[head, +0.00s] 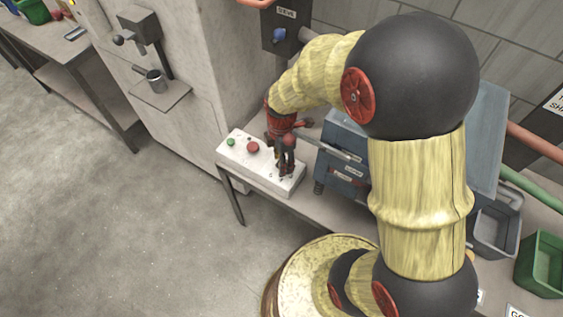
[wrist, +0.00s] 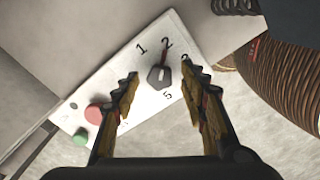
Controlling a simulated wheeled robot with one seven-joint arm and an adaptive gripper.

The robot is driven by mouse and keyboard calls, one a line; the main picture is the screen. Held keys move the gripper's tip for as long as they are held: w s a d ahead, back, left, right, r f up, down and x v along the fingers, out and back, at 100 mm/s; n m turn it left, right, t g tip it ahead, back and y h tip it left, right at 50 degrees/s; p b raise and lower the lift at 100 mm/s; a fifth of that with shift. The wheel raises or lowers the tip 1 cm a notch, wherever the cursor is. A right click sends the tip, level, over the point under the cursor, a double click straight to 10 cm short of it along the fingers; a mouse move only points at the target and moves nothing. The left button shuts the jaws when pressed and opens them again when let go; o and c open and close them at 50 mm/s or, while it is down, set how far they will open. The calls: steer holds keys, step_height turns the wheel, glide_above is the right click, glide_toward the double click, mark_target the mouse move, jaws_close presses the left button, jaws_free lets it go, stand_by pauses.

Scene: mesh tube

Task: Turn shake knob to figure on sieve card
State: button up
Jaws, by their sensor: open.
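The shake knob (wrist: 158,77) is a dark faceted knob on the white control panel (wrist: 110,75) in the wrist view. Its red pointer points toward the figure 2; figures 1, 3 and 5 also show around it, partly covered. My gripper (wrist: 160,72) is open, its two worn yellowish fingers on either side of the knob; I cannot tell whether they touch it. In the head view my gripper (head: 286,165) is over the right end of the white control box (head: 238,160) and hides the knob. I cannot make out a sieve card for certain.
A green button (wrist: 80,139) and a red button (wrist: 93,114) sit on the panel, left of my fingers. A blue machine (head: 343,140) stands right of the box. A green bin (head: 545,262) and grey tray (head: 490,232) are further right. Floor at left is clear.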

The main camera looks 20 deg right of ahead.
steer(key=shift+f, duration=0.1)
steer(key=shift+c, duration=0.7)
jaws_close()
